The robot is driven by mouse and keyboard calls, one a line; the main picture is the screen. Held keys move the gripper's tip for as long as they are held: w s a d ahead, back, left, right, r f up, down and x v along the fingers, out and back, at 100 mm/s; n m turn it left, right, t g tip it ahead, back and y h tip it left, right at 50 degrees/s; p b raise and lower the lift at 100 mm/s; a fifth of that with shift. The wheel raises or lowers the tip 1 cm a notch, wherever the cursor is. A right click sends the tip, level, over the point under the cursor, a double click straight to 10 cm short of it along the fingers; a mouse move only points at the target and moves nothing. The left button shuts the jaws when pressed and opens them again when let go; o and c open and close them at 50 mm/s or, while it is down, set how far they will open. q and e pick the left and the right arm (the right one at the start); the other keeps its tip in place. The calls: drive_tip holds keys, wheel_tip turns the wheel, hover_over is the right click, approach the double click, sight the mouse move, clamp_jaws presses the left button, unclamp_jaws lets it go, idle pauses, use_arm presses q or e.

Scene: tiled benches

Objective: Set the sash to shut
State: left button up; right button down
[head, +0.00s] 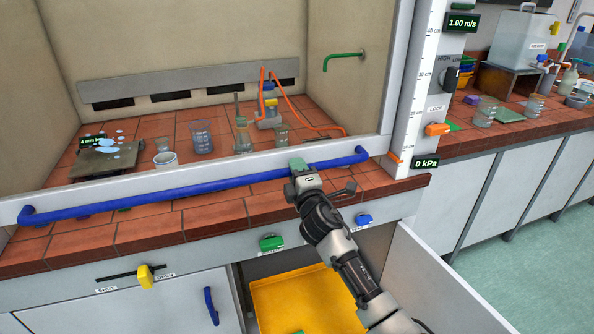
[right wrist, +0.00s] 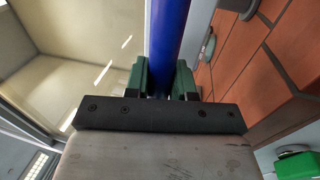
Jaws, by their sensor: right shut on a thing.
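The sash (head: 240,166) is a clear pane with a pale bottom frame, low over the front of the tiled fume hood bench. A long blue handle bar (head: 130,199) runs along its lower edge. My right gripper (head: 298,166) is at the bar, right of its middle. In the right wrist view its green fingers (right wrist: 160,80) are closed on either side of the blue bar (right wrist: 170,35). A vertical cm scale (head: 425,70) stands at the right post, with an orange marker (head: 396,159) near its bottom. My left gripper is not in view.
Inside the hood stand beakers (head: 201,137), a flask (head: 242,135) and a hotplate (head: 105,160). An orange lock lever (head: 437,129) is on the right post.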

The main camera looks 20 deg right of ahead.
wheel_tip(320, 180, down, 7)
drive_tip(key=b, duration=0.6)
drive_tip(key=shift+b, duration=0.3)
drive_tip(key=shift+s+f, duration=0.1)
drive_tip(key=c, duration=1)
unclamp_jaws()
drive_tip(key=shift+o, duration=0.2)
drive_tip(key=shift+r, duration=0.25)
